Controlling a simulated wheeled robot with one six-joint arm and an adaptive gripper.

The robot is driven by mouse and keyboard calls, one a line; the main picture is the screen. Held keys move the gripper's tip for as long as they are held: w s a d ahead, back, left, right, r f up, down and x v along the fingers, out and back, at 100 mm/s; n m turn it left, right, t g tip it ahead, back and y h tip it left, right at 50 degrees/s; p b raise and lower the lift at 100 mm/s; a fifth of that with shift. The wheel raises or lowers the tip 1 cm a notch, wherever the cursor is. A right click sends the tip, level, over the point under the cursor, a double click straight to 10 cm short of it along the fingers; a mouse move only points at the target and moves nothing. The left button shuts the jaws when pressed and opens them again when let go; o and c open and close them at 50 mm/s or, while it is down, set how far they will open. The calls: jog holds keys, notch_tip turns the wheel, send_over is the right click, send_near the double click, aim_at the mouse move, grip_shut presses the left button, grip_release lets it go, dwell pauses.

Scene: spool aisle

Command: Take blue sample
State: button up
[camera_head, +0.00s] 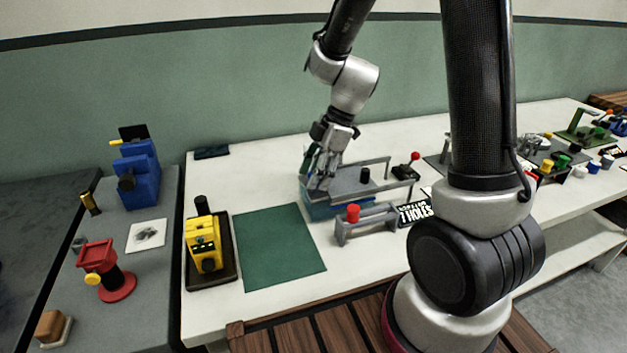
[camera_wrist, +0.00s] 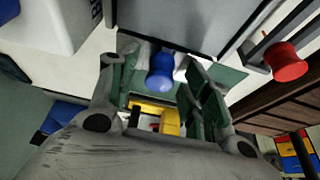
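A blue knob-shaped sample (camera_wrist: 160,80) shows in the wrist view, near the middle, against a grey surface. My gripper (camera_wrist: 158,70) has its two fingers apart, one on each side of the blue sample, with a visible gap at the left finger. In the head view my gripper (camera_head: 322,178) points down over the left end of a blue-sided station with a grey top (camera_head: 345,184). The blue sample cannot be made out in the head view; the gripper covers that spot.
A red knob (camera_head: 353,213) stands on a grey rack (camera_head: 372,228) close by; the red knob also shows in the wrist view (camera_wrist: 286,62). A black knob (camera_head: 365,174) and a grey rail lie right of the gripper. A green mat (camera_head: 280,246) is bare. A yellow device (camera_head: 204,240) stands left.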

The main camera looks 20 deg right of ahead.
jog(key=c, duration=0.7)
jog(key=shift+c, duration=0.2)
jog(key=shift+r, duration=0.1)
